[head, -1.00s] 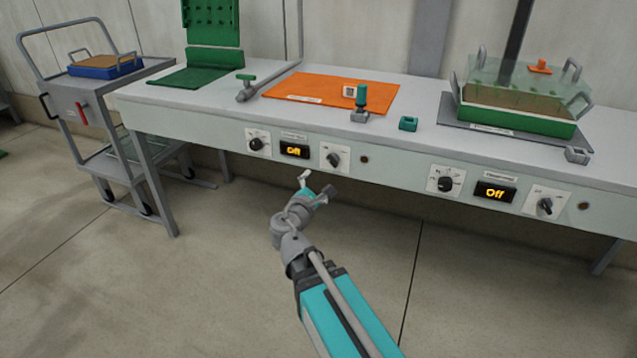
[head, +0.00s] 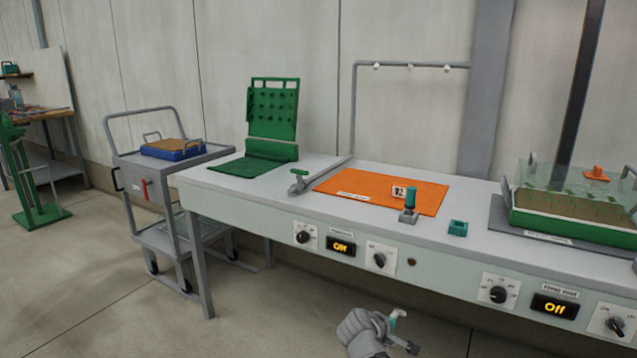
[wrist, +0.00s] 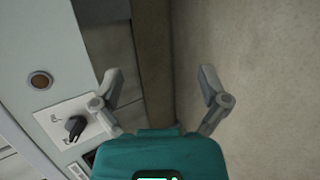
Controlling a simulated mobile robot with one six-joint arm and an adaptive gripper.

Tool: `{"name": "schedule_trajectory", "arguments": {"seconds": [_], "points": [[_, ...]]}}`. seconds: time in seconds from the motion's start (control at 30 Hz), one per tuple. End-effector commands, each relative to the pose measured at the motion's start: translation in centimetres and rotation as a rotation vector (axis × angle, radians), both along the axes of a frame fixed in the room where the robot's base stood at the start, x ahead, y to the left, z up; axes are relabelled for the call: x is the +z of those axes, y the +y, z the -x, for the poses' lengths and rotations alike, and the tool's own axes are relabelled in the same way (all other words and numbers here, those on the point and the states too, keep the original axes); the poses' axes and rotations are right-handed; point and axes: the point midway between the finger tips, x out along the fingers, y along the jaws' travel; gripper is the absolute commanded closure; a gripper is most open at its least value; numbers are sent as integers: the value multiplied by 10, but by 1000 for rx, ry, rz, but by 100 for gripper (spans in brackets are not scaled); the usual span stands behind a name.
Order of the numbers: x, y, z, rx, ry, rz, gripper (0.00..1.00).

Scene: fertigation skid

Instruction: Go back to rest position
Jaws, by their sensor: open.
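My gripper (head: 404,332) is low in the head view, in front of the bench's front panel and below its knobs. In the wrist view its two fingers (wrist: 160,88) are spread apart with nothing between them. The bench (head: 268,215) carries a black knob (head: 379,260) and a display reading "Off" (head: 341,246). In the wrist view a black knob (wrist: 75,127) and a round brown button (wrist: 40,80) show left of the fingers. My gripper appears apart from the panel.
On the bench are an orange mat (head: 330,187), a teal-handled valve (head: 410,200), a small teal block (head: 458,228) and a green tray (head: 560,226). A grey cart (head: 200,160) stands at the left. The floor (head: 110,310) in front is clear.

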Motion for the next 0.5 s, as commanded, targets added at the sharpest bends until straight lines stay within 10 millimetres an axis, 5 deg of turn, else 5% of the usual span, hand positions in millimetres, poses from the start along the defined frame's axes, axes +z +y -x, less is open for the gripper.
{"name": "schedule_trajectory", "arguments": {"seconds": [0.23, 0.5], "points": [[-38, -8, 35, -262, 54, -348, 6], [-64, 5, 72, -531, 144, -678, 6]]}}
